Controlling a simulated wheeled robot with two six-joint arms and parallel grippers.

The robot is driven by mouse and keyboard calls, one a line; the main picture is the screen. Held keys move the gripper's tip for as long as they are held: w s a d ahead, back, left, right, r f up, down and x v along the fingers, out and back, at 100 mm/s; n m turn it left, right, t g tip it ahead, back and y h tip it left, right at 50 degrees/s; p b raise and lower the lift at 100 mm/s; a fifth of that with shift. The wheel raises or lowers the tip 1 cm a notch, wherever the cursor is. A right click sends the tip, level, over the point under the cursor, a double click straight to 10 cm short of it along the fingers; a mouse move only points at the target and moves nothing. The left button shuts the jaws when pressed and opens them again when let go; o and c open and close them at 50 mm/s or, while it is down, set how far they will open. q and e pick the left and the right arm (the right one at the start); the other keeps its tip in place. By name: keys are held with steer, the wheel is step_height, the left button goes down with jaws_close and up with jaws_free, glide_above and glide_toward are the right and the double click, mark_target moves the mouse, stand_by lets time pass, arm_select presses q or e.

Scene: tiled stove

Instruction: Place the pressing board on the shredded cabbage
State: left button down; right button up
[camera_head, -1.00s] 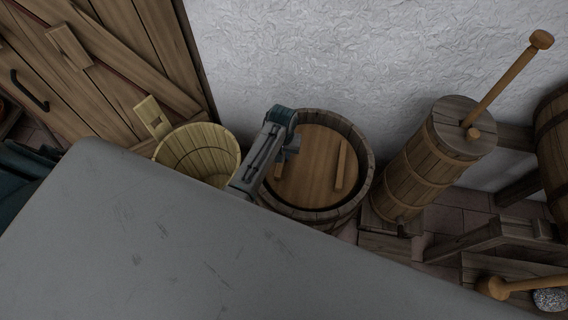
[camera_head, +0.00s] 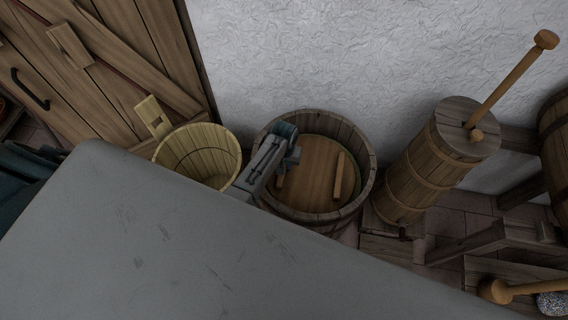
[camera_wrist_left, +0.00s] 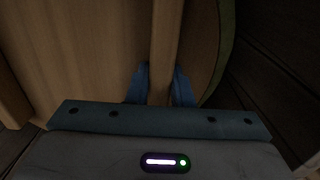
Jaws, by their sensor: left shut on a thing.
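The pressing board (camera_head: 312,175) is a round wooden disc with two raised battens. It lies inside the wooden tub (camera_head: 363,150), below the rim. My left gripper (camera_head: 288,162) reaches into the tub and is shut on the board's left batten. In the left wrist view its blue fingers (camera_wrist_left: 165,90) sit on both sides of that batten (camera_wrist_left: 165,40), with the board (camera_wrist_left: 80,60) around it. A thin green strip, seemingly shredded cabbage (camera_wrist_left: 227,45), shows past the board's edge; the board hides the rest. My right gripper is not in view.
A pale wooden bucket (camera_head: 190,150) stands just left of the tub. A tall churn (camera_head: 425,165) with a plunger stands to the right. The white wall (camera_head: 340,50) is close behind. A large grey surface fills the foreground.

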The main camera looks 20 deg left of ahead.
arm_select(q)
steer(key=c, duration=1.3)
jaws_free()
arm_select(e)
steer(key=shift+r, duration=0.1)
arm_select(q)
steer(key=shift+r, duration=0.25)
steer(key=shift+r+p, duration=0.7)
steer(key=shift+r, duration=5.15)
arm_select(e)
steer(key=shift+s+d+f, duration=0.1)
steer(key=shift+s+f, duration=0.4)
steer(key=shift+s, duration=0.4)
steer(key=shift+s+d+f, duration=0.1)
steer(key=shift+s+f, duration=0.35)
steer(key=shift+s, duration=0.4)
